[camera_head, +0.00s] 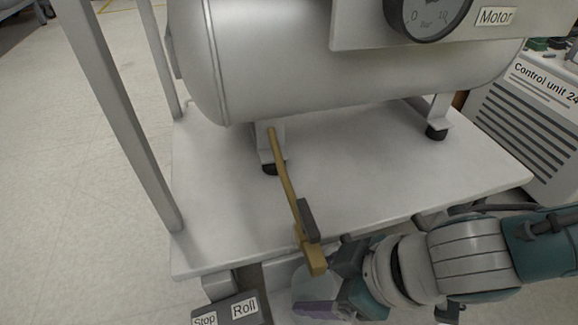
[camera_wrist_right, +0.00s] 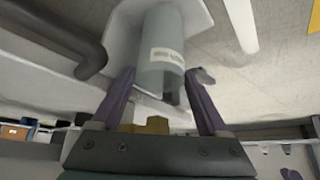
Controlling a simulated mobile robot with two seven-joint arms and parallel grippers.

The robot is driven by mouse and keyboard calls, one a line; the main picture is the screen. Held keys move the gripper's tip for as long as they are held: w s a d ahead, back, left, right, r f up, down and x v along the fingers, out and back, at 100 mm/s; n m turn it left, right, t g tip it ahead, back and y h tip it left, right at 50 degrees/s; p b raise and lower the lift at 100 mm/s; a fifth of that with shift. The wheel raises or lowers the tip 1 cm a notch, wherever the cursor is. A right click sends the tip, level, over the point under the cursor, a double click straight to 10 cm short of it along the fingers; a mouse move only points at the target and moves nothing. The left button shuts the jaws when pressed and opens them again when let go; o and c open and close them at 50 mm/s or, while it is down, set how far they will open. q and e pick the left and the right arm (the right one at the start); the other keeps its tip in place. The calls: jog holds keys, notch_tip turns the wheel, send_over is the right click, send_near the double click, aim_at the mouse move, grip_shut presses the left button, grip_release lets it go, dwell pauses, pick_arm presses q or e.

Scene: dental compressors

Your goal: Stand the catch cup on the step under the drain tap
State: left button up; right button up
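The catch cup is a grey-blue cylinder (camera_wrist_right: 162,50) with a white label, seen in the right wrist view in front of a pale, many-sided plate (camera_wrist_right: 122,30). My right gripper (camera_wrist_right: 160,85) has its dark purple fingers on both sides of the cup, and their tips appear to meet its walls. In the head view the right gripper (camera_head: 325,303) is low, just below the brass drain tap (camera_head: 312,262) with its dark lever (camera_head: 308,220). The brass also shows in the wrist view (camera_wrist_right: 155,125). Whether the cup rests on the plate is unclear. The left gripper is out of view.
The tank (camera_head: 270,60) stands on a pale platform (camera_head: 380,180), whose front edge is close to my right arm. A grey post (camera_head: 125,120) rises at left. A Stop/Roll box (camera_head: 235,312) sits at the bottom. A control unit (camera_head: 530,120) stands at right.

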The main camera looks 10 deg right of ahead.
jog(key=shift+o, duration=1.4)
jog(key=shift+r, duration=0.1)
jog(key=p+v, duration=1)
jog(key=v, duration=0.2)
jog(key=a+r+m+t, duration=0.1)
jog(key=a+r+m, duration=0.1)
jog(key=a+r, duration=0.9)
jog(key=s+d+m+h, duration=0.1)
jog(key=s+d, duration=0.1)
jog(key=d, duration=0.3)
jog(key=s+d+r+m+g+h, duration=0.1)
jog(key=s+d+m+h, duration=0.1)
jog(key=d, duration=0.3)
jog(key=s+d+m+g+h, duration=0.1)
jog(key=s+d+m, duration=0.1)
jog(key=d, duration=0.3)
jog(key=shift+s+r+h, duration=0.15)
jog(key=shift+s, duration=0.3)
jog(key=shift+s+r+h, duration=0.15)
jog(key=shift+s+r, duration=0.05)
jog(key=shift+s, duration=0.2)
